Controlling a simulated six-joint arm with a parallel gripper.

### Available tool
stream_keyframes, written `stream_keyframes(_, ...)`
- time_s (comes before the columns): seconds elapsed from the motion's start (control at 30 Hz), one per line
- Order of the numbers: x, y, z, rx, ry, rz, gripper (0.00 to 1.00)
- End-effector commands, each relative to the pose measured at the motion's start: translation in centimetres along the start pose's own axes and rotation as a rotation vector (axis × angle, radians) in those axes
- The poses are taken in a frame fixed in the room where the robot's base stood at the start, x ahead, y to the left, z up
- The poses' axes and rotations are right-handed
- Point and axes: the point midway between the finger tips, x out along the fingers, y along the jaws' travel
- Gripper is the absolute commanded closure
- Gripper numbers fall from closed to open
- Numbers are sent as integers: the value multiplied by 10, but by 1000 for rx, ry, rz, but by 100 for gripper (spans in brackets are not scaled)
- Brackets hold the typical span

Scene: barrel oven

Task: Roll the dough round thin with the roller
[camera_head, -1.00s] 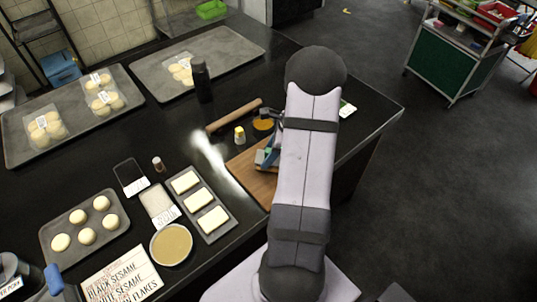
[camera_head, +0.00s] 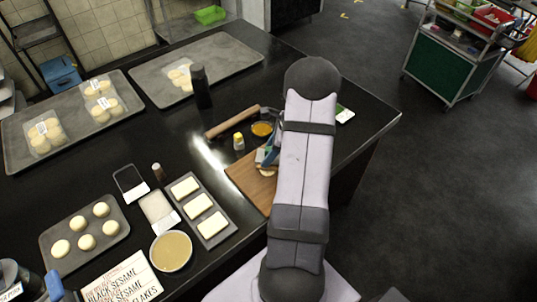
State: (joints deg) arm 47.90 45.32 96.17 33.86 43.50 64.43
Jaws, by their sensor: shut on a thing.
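A wooden board (camera_head: 246,179) lies on the black counter near its right side. A pale round patch, which looks like the dough round (camera_head: 267,172), shows on the board beside my arm, partly hidden. My gripper (camera_head: 267,156) is low over the board, just behind the dough in the picture, and mostly hidden by my forearm. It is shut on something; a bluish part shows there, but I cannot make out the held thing. A wooden rolling pin (camera_head: 232,122) lies on the counter behind the board, apart from my gripper.
A yellow-topped shaker (camera_head: 238,142) and an orange-filled bowl (camera_head: 262,129) stand behind the board. A black bottle (camera_head: 201,87) stands farther back. A tray of pale slabs (camera_head: 213,224), a bowl of tan paste (camera_head: 171,251) and a tray of dough balls (camera_head: 70,243) sit left.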

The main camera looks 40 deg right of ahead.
Motion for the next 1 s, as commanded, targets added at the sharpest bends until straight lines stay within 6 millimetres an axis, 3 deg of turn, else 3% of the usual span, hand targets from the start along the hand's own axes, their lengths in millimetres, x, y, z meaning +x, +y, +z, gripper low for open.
stream_keyframes(0.47, 3, -1, -2, 1, 2, 5, 73)
stream_keyframes(1.0, 2, 18, -1, 2, 2, 6, 73)
